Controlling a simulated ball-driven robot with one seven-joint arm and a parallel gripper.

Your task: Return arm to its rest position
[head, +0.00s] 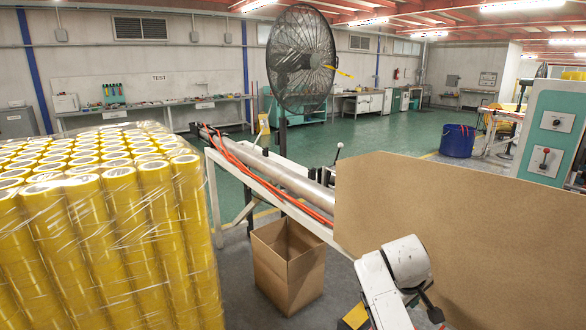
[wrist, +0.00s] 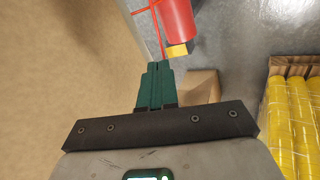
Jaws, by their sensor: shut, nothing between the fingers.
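My gripper shows in the wrist view (wrist: 155,68). Its green fingers are closed together and hold nothing. A red cylinder (wrist: 178,18) with a yellow end (wrist: 177,50) lies just beyond and to the right of the fingertips, with a gap that I cannot judge. In the head view my white arm (head: 388,285) shows at the bottom right, in front of a large brown panel (head: 450,220). I cannot make out the fingers there.
A wrapped stack of yellow tape rolls (head: 110,235) stands at the left. An open cardboard box (head: 288,265) sits on the floor beneath a machine frame (head: 265,185) carrying a long metal roller (head: 280,175). A fan (head: 300,60) stands behind.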

